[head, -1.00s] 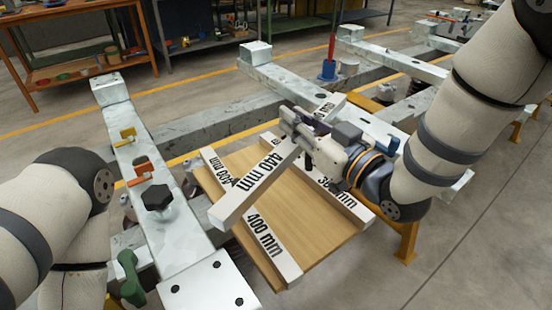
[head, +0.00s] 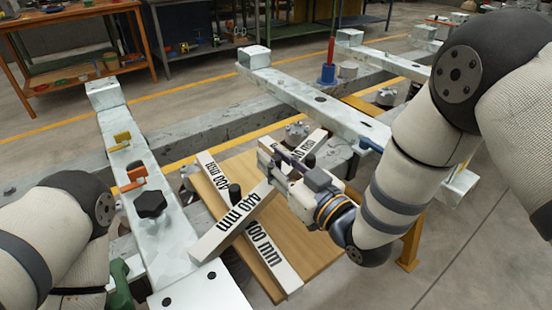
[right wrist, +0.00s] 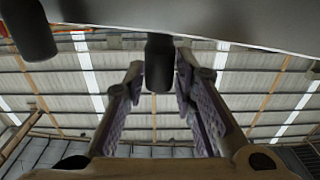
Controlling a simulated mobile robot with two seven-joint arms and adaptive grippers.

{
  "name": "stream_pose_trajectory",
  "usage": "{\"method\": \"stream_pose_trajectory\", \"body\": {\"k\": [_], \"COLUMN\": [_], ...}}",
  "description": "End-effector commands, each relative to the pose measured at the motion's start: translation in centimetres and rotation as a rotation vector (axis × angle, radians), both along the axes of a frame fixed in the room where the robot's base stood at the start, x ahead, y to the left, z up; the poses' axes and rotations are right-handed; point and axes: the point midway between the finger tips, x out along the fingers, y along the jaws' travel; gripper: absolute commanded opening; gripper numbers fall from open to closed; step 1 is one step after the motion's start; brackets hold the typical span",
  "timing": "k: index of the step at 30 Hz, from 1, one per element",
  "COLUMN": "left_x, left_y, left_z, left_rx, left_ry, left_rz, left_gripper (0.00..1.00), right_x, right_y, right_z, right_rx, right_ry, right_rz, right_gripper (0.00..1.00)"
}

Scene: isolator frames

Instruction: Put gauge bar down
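The 440 mm gauge bar (head: 218,237) is a long pale bar lying slanted above the wooden board in the head view, crossing over a 400 mm bar (head: 270,252). Whether it touches the bar beneath cannot be told. My right gripper (head: 275,155) is at its far half. In the right wrist view the bar's pale face (right wrist: 240,20) fills the top, and the fingers (right wrist: 159,75) close on a dark knob (right wrist: 158,62) sticking out from it. A second dark knob (right wrist: 28,30) shows at left. My left gripper is outside the head view; only its arm shows.
The wooden board (head: 308,245) sits between two pale steel beams. The left beam (head: 125,155) carries an orange clamp (head: 134,178), a yellow clamp (head: 121,141) and a black knob (head: 150,203). A blue-based red tool (head: 328,72) stands behind the right beam (head: 300,92).

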Motion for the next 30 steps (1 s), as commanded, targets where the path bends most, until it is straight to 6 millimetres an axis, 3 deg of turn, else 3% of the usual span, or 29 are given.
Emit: {"method": "stream_pose_trajectory", "body": {"k": [11, 14, 24, 30], "left_x": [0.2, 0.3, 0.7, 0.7], "left_y": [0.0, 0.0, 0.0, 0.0], "left_z": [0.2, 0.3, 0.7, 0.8], "left_rx": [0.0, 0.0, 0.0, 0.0], "left_ry": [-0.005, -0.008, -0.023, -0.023], "left_rz": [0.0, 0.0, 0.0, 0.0], "left_gripper": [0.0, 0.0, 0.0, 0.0], "right_x": [0.0, -1.1, -7.6, -9.4], "right_y": [0.0, -0.9, -5.7, -7.1], "right_z": [0.6, 0.3, 0.0, -0.1], "right_rx": [0.001, -0.001, 0.001, 0.001], "right_ry": [-0.003, 0.002, 0.004, 0.001], "right_rz": [0.001, -0.001, -0.001, -0.001], "right_gripper": [0.38, 0.38, 0.38, 0.38]}}
